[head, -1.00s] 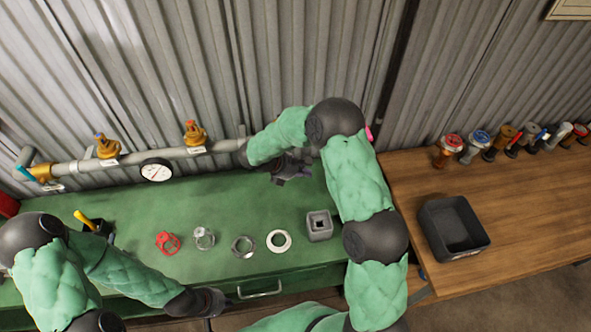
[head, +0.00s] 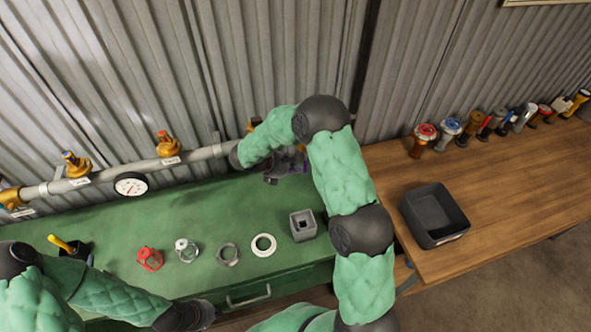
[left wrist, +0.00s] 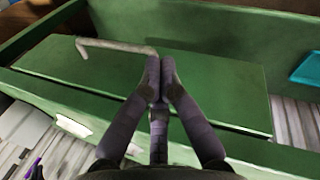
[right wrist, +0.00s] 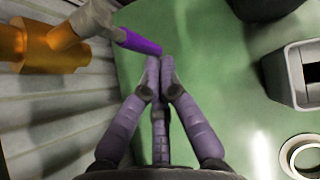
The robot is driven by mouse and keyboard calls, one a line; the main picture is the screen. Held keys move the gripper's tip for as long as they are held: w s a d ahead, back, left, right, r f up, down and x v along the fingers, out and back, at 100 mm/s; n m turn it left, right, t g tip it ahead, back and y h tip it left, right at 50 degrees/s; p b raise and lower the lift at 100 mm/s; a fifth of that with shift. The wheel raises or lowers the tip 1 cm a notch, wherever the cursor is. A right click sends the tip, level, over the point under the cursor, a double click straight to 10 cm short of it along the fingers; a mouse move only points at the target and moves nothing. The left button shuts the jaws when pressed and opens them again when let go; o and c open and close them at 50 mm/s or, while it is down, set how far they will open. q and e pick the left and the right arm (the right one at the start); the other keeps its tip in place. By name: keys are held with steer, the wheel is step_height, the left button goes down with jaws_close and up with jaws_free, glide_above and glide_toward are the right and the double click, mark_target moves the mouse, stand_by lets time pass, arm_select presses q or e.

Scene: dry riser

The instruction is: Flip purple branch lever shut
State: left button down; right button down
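The purple lever (right wrist: 140,42) sits on a grey stem beside a brass valve body (right wrist: 50,48), at the upper left of the right wrist view. It points toward my right gripper's fingertips (right wrist: 161,62), which are together just beside its end; whether they touch cannot be told. In the head view my right gripper (head: 280,170) is over the back of the green bench near the wall, and my arm hides most of the branch. My left gripper (left wrist: 161,60) is shut and empty above the green bench front, near its bar handle (left wrist: 115,45).
A grey pipe (head: 125,172) with brass valves and a gauge (head: 131,184) runs along the wall. Coloured rings and a grey square block (head: 303,225) lie on the green bench (head: 200,215). A dark bin (head: 434,214) and several valves stand on the wooden table.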

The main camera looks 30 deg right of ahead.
steer(key=shift+d+f+h+b, duration=0.3)
steer(key=shift+h+b, duration=0.25)
steer(key=shift+h, duration=0.25)
steer(key=s+d+h, duration=0.1)
steer(key=d+h, duration=0.1)
steer(key=d, duration=0.5)
steer(key=shift+s+r+g+h+b, duration=0.35)
steer(key=shift+s+r+g+h, duration=0.05)
steer(key=shift+r, duration=0.05)
steer(key=shift+d, duration=0.1)
stand_by(1.5)
steer(key=a+f, duration=0.2)
steer(key=a, duration=0.2)
steer(key=a+f+b, duration=0.1)
steer(key=a+f, duration=0.1)
steer(key=a, duration=0.2)
steer(key=a+f, duration=0.1)
steer(key=a, duration=0.3)
steer(key=shift+w+f, duration=0.3)
steer(key=shift+f, duration=0.1)
steer(key=shift+d, duration=0.1)
